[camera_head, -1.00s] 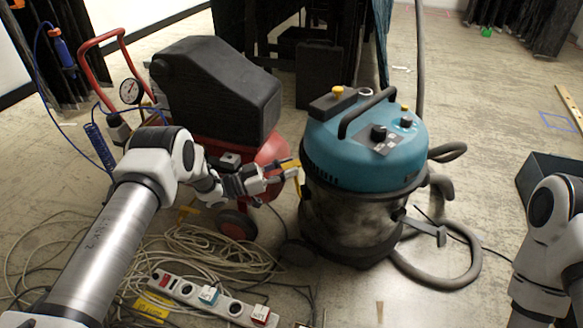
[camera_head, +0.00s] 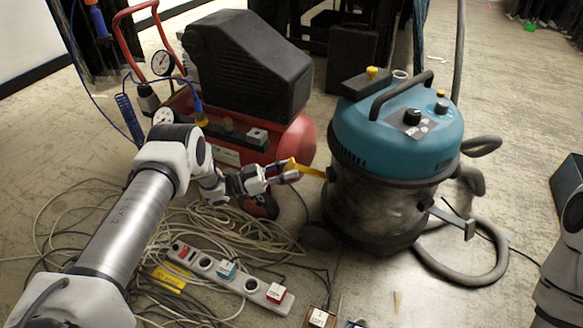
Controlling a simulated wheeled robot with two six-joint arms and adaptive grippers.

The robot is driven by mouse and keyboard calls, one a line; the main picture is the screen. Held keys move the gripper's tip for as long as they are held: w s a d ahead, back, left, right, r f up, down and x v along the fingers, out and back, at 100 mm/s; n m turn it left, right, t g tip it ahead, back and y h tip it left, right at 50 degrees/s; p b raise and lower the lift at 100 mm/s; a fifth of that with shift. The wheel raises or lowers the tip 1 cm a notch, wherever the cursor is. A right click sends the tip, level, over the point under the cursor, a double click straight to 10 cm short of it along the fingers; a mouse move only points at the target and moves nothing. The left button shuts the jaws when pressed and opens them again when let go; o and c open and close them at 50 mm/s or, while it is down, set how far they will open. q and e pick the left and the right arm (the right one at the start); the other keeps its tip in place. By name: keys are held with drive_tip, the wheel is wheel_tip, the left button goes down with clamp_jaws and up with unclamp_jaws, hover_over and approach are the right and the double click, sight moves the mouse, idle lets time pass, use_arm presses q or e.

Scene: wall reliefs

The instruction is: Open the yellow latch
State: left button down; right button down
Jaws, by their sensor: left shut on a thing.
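The yellow latch (camera_head: 310,171) is on the left side of the vacuum cleaner (camera_head: 383,195), which has a teal lid and a grey drum. It sticks out to the left from near the lid's lower edge, slanting slightly up toward my gripper. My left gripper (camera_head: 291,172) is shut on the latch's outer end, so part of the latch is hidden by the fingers. Part of my right arm shows at the right edge; its gripper is out of view.
A red compressor (camera_head: 300,140) with a black cover (camera_head: 245,70) stands behind my left arm. Coiled cables (camera_head: 205,232) and a white power strip (camera_head: 230,277) lie on the floor below it. A grey hose (camera_head: 470,282) curls at the vacuum's right.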

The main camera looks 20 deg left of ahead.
use_arm(q)
drive_tip(key=shift+s+f+t+h+b, duration=0.1)
drive_tip(key=shift+f+t+h+b, duration=0.25)
drive_tip(key=shift+f, duration=0.3)
drive_tip(key=shift+r, duration=0.1)
drive_tip(key=c, duration=0.9)
unclamp_jaws()
drive_tip(key=shift+o, duration=0.5)
drive_tip(key=shift+d, duration=0.15)
drive_tip(key=shift+s+a, duration=0.1)
drive_tip(key=shift+a, duration=0.3)
drive_tip(key=v, duration=1.1)
